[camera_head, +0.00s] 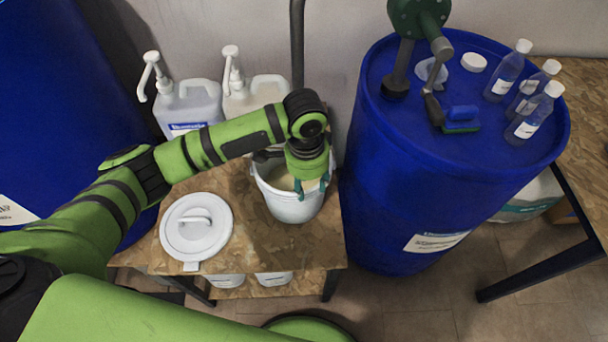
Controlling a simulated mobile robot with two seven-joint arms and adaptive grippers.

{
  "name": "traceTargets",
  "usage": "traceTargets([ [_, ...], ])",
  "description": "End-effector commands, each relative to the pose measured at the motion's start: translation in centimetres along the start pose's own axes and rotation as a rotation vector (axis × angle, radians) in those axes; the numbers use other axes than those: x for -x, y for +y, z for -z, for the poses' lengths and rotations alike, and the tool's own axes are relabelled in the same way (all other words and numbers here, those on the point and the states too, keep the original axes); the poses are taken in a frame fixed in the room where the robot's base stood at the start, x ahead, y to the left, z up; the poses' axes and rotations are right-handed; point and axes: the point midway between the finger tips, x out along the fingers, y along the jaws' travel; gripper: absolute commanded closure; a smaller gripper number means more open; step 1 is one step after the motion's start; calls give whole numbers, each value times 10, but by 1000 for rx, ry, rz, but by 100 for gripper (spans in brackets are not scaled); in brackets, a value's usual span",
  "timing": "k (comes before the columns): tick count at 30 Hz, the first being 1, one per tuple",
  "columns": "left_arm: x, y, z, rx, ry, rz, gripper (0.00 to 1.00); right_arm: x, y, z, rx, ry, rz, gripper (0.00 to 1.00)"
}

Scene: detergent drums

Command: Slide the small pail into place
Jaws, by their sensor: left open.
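The small white pail (287,210) stands upright and without a lid on the wooden stand, beside the big blue drum. My left gripper (311,186) is directly over the right part of the pail, pointing down. Its teal fingers are open at the pail's near right rim. I cannot tell whether they straddle the rim or touch it. The arm and wrist hide the pail's far rim and part of its inside. My right gripper is not in view.
A round white lid (197,224) lies left of the pail on the stand (258,238). Two pump jugs (190,103) stand behind. The blue drum (390,190) is close on the right, with a green hand pump (418,20), bottles (505,76) and a sponge (461,126) on top.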

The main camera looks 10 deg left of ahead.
Motion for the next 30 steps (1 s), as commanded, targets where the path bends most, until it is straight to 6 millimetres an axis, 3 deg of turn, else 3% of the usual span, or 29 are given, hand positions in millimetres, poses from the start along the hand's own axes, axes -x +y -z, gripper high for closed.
traceTargets([
  [6,9,-13,-6,0,-43,18,55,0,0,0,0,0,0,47],
  [17,8,-13,-6,1,-44,17,55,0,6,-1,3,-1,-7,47],
  [30,-47,-14,-8,2,-44,17,55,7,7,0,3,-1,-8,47],
])
